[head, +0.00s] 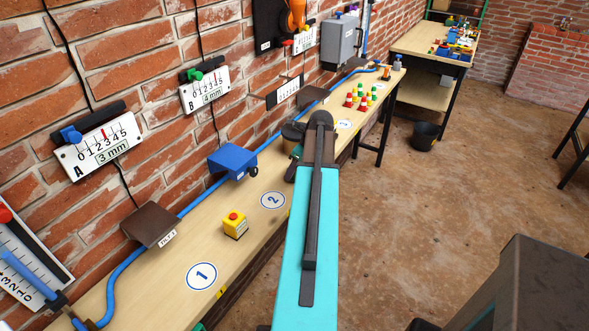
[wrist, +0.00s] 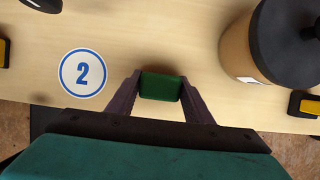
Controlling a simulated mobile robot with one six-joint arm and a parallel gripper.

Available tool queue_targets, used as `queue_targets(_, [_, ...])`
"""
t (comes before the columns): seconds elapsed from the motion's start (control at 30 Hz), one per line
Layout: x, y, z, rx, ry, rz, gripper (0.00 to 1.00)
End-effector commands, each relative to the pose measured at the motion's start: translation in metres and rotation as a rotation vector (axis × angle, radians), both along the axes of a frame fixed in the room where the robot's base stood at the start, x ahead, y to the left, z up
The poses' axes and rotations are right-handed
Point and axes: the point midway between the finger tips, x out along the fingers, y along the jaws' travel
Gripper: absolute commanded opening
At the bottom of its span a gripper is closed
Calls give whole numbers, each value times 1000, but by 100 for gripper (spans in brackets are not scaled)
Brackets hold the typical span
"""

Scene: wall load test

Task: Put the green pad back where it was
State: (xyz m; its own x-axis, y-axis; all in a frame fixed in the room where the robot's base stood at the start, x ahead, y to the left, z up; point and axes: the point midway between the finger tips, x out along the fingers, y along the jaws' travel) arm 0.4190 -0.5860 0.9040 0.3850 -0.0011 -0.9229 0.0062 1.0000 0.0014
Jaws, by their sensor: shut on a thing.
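The green pad (wrist: 161,87) is between the two fingers of my gripper (wrist: 160,84), which is shut on it over the bench top (wrist: 190,30). I cannot tell whether the pad touches the bench. A round disc marked 2 (wrist: 83,73) lies to the left of the gripper in the wrist view, and it also shows in the head view (head: 273,200).
A tan round container with a dark lid (wrist: 237,52) stands close to the gripper's right in the wrist view.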

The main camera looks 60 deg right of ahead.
Motion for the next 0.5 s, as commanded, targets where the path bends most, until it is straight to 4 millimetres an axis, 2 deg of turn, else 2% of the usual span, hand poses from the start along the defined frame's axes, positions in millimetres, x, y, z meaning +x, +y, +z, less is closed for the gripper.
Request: queue_targets(0.5, [0,0,-6,-1,0,0,22])
